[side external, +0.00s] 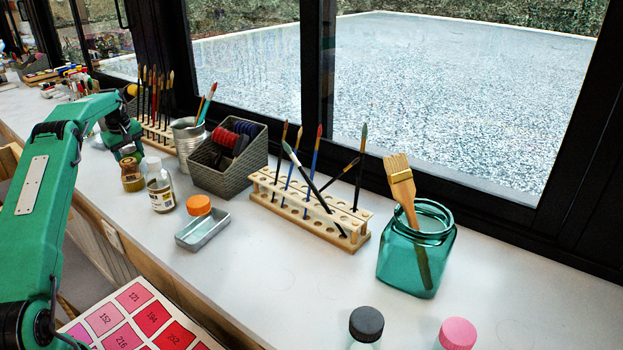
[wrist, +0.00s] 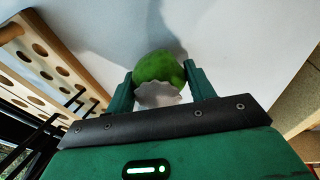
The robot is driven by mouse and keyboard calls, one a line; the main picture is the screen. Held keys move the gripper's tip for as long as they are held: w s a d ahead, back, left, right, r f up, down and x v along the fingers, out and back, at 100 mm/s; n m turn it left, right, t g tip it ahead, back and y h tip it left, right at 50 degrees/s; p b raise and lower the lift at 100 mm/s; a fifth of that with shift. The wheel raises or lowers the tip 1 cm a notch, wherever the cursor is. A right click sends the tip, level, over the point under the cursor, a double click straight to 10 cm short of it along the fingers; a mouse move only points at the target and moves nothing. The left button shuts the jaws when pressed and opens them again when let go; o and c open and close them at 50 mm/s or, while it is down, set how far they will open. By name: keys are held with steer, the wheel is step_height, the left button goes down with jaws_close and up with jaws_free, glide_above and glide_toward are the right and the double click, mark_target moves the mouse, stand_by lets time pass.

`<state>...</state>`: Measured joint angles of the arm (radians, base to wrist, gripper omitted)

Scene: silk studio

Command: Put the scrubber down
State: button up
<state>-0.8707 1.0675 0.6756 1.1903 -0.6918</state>
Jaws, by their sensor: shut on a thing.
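The scrubber (wrist: 160,66) is a rounded green piece with a pale, jagged-edged part on its near side. It sits between the two green fingers of my gripper (wrist: 160,85) in the wrist view, and the gripper is shut on it. White counter shows behind it, with a grey shadow above it in the picture. I cannot tell whether it touches the counter. In the side view my gripper (side external: 127,150) is at the left, above the counter near the small jars. I cannot make out the scrubber there.
On the white counter (side external: 290,290) stand small jars (side external: 162,195), an orange-capped item in a metal tray (side external: 205,232), a grey woven box (side external: 225,178), a wooden brush rack (side external: 300,207) and a teal jar (side external: 405,262). A holed wooden rack (wrist: 50,62) is close by at left in the wrist view.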

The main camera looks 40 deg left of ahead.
steer(key=o, duration=1.1)
steer(key=shift+c, duration=0.2)
steer(key=v, duration=1.2)
steer(key=shift+w+r, duration=0.1)
steer(key=shift+r, duration=0.05)
